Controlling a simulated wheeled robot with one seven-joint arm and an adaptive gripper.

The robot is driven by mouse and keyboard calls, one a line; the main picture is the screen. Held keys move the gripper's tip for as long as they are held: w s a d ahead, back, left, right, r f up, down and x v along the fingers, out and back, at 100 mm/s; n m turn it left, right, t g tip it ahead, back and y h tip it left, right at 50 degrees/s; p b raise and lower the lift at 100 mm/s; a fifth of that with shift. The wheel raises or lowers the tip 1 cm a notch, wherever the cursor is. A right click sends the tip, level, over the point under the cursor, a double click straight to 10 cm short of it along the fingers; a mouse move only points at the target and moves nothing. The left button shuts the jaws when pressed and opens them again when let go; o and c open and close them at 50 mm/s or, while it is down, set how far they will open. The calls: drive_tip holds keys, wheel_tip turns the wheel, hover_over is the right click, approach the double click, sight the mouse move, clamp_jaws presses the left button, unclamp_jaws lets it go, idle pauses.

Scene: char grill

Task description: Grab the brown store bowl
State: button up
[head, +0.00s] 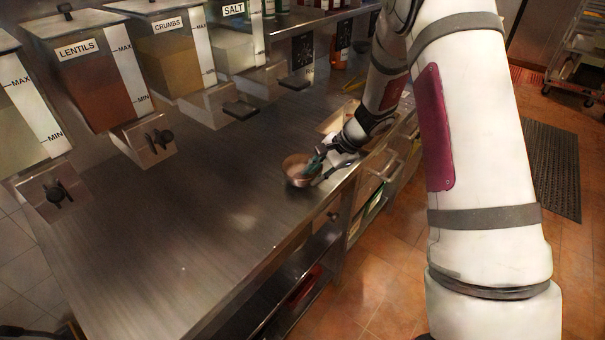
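The brown bowl (294,172) stands upright on the steel counter (190,220), close to its right edge. My gripper (316,166) is at the bowl's right side, reaching down from the upper right. Its teal-tipped fingers overlap the bowl's right rim in the head view. The fingers are small here, and I cannot tell whether they are closed on the rim or only beside it. The far side of the fingers is hidden.
Dispensers labelled lentils (92,75), crumbs (170,55) and salt (232,42) hang over the counter's far left side. A light brown box or tray (340,117) sits behind my gripper. Drawer handles (384,168) line the counter's right front. The counter left of the bowl is clear.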

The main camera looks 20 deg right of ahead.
drive_tip(key=shift+x, duration=1.5)
clamp_jaws()
drive_tip(key=shift+w, duration=0.1)
drive_tip(key=shift+r, duration=0.2)
